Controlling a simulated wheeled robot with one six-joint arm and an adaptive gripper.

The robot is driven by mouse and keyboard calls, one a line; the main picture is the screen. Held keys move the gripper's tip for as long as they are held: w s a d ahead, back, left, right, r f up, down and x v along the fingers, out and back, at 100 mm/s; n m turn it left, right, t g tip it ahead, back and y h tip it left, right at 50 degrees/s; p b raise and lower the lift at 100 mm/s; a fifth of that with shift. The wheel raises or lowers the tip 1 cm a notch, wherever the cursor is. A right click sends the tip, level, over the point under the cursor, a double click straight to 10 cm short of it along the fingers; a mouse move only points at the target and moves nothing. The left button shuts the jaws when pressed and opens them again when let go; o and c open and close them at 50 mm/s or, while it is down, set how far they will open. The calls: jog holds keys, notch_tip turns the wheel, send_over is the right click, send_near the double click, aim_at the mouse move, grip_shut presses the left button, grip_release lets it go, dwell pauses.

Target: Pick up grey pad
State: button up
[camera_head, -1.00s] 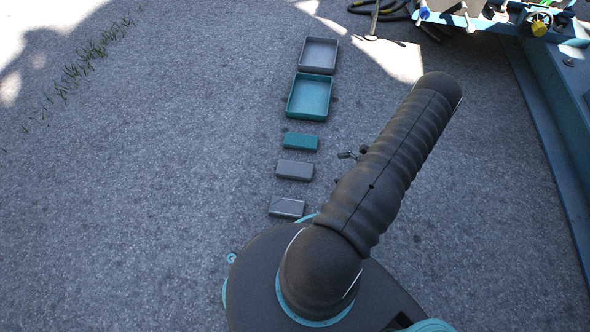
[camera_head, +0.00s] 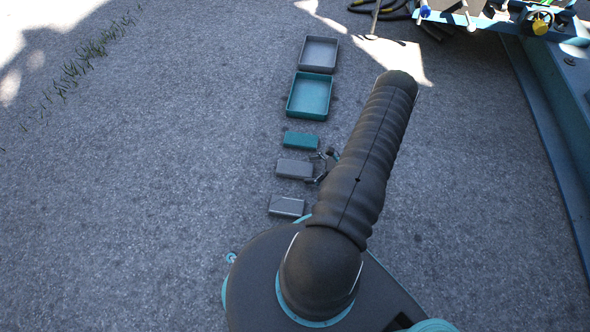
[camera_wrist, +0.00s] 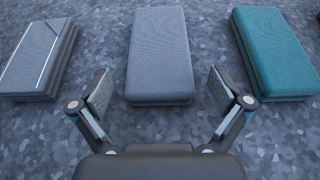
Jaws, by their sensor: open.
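The plain grey pad (camera_head: 295,168) lies on the ground between a teal pad and a grey pad with a light line across it. In the wrist view the grey pad (camera_wrist: 160,55) is in the middle, just beyond and between the fingers. My gripper (camera_head: 318,167) is open and empty at the right end of the grey pad in the head view. It also shows in the wrist view (camera_wrist: 160,92), with one finger to each side of the pad's near end. I cannot tell how high the fingers are above the ground.
The teal pad (camera_head: 301,141) lies behind the grey pad, and the lined grey pad (camera_head: 287,206) lies in front of it. A teal tray (camera_head: 309,117) and a grey tray (camera_head: 318,72) stand farther back. The ground to the left is clear.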

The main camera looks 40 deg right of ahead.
jog(key=shift+x, duration=0.9)
jog(key=c, duration=1.2)
jog(key=shift+r, duration=0.1)
